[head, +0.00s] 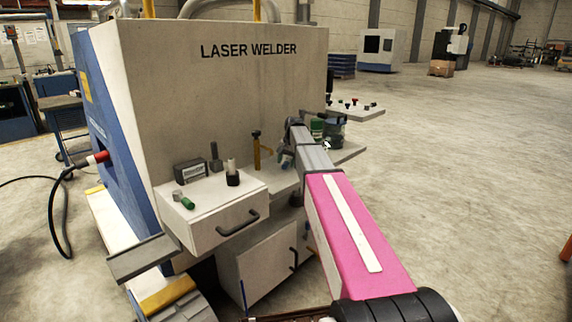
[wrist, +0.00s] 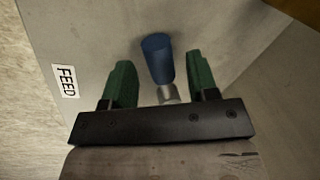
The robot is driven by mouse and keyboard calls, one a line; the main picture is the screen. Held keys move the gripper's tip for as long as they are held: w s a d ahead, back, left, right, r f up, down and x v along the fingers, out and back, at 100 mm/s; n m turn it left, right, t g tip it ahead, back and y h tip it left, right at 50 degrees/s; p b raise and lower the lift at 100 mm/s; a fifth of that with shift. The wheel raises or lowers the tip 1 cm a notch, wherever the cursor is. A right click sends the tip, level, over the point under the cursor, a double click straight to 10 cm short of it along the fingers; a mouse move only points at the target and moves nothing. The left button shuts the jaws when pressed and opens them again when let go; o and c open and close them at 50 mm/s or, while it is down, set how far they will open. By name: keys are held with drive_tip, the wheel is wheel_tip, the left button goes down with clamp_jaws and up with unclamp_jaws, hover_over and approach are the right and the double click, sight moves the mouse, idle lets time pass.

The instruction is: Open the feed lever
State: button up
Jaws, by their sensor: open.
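The feed lever (wrist: 157,58) shows in the wrist view as a blue, slightly tapered grip on a short metal shaft. A white label reading FEED (wrist: 65,81) is on the pale panel to its left. My gripper (wrist: 160,65) is open, with one green finger on each side of the blue grip. A gap shows between each finger and the lever, and nothing is clamped. In the head view my arm reaches to the right side of the laser welder (head: 225,90). The lever cannot be made out there, and my arm largely hides the gripper.
A work shelf on the welder's front holds a black box (head: 190,172), a green cylinder (head: 187,203) and other small items. A drawer with a dark handle (head: 238,223) is below. A small control panel (head: 355,108) juts out right. Open floor lies to the right.

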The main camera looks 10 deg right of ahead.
drive_tip(key=shift+a+f, duration=0.1)
drive_tip(key=shift+f, duration=0.5)
clamp_jaws()
